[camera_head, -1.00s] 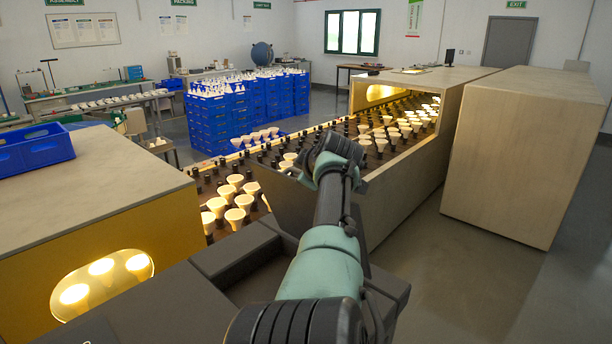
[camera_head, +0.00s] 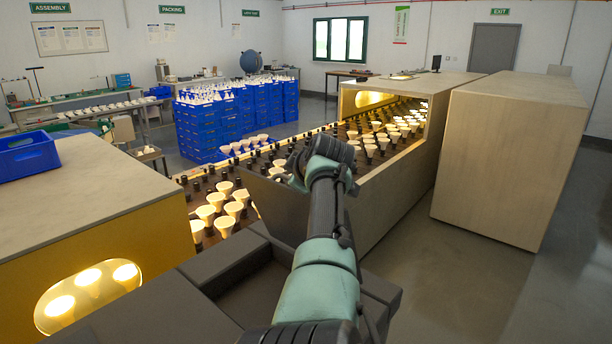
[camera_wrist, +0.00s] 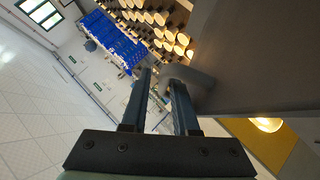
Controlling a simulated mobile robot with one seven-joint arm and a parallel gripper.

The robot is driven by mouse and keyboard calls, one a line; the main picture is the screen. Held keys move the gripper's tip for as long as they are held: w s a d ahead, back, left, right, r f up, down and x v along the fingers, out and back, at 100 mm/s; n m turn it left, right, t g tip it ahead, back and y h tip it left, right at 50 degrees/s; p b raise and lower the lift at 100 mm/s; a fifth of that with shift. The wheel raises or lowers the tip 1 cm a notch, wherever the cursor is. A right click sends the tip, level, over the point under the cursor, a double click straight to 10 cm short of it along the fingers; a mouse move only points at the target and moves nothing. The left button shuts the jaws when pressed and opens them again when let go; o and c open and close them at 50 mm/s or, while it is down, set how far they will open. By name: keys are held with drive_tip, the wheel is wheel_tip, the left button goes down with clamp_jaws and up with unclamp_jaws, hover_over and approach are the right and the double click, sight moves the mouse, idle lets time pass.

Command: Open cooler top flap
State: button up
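I cannot make out with certainty a cooler or its top flap in either view. My gripper (camera_wrist: 162,78) shows in the wrist view with its two dark fingers apart and nothing clearly held between them. A rounded grey piece (camera_wrist: 198,82) lies behind the right finger, joining a broad dark grey surface (camera_wrist: 245,55); I cannot tell whether it touches the finger. In the head view my arm reaches forward over the near side of the bulb conveyor, and its wrist hides the fingertips.
A large pale box (camera_head: 510,150) stands at right. Blue crates (camera_head: 205,125) are stacked beyond. The floor at right is clear.

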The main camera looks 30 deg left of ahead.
drive_tip(key=shift+b+v, duration=0.75)
drive_tip(key=shift+v, duration=0.2)
drive_tip(key=b+v, duration=0.3)
drive_tip(key=v, duration=0.7)
drive_tip(key=shift+s+b, duration=0.25)
drive_tip(key=shift+b, duration=0.1)
drive_tip(key=shift+d, duration=0.1)
